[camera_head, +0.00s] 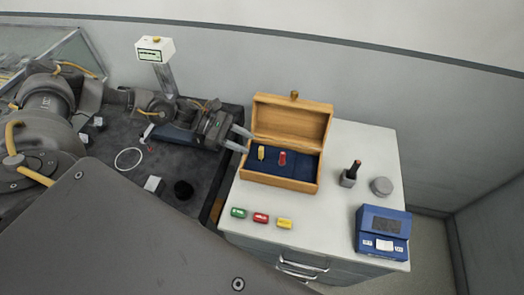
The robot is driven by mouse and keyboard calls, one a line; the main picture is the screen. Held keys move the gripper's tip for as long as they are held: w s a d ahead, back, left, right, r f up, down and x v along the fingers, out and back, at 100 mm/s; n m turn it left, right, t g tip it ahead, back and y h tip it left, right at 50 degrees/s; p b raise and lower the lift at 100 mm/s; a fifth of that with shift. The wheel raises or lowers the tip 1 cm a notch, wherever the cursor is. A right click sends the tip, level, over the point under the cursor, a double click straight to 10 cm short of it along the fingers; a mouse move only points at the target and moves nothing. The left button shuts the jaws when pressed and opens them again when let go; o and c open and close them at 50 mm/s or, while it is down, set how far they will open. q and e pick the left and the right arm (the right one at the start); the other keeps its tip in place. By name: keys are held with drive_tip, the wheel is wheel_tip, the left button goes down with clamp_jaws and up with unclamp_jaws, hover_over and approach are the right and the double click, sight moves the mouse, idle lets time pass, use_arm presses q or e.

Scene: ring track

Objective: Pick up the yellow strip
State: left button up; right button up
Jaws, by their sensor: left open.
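Two small yellow things show. One yellow piece (261,152) stands upright inside the open wooden box (277,181), on its dark blue lining. The other yellow piece (285,223) lies flat on the white cabinet top in front of the box. I cannot tell which is the strip. My left gripper (245,140) is open and empty, its fingers pointing right at the box's left side, close to the upright yellow piece but apart from it. My right gripper is out of view.
A red piece (282,158) stands in the box. Green (238,212) and red (260,217) pieces lie in front. A dark holder (348,178), a grey round lid (381,186) and a blue device (382,229) stand on the right of the cabinet (336,215).

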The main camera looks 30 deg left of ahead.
sight(261, 148)
use_arm(q)
drive_tip(key=shift+d, duration=0.3)
drive_tip(key=p+x, duration=0.2)
drive_tip(key=x, duration=0.3)
drive_tip(key=shift+w+a, duration=0.1)
drive_tip(key=shift+w+d+f, duration=0.1)
drive_tip(key=shift+d+f, duration=0.15)
drive_tip(key=shift+d, duration=0.1)
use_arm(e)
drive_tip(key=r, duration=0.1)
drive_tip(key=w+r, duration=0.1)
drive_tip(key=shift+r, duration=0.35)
use_arm(q)
clamp_jaws()
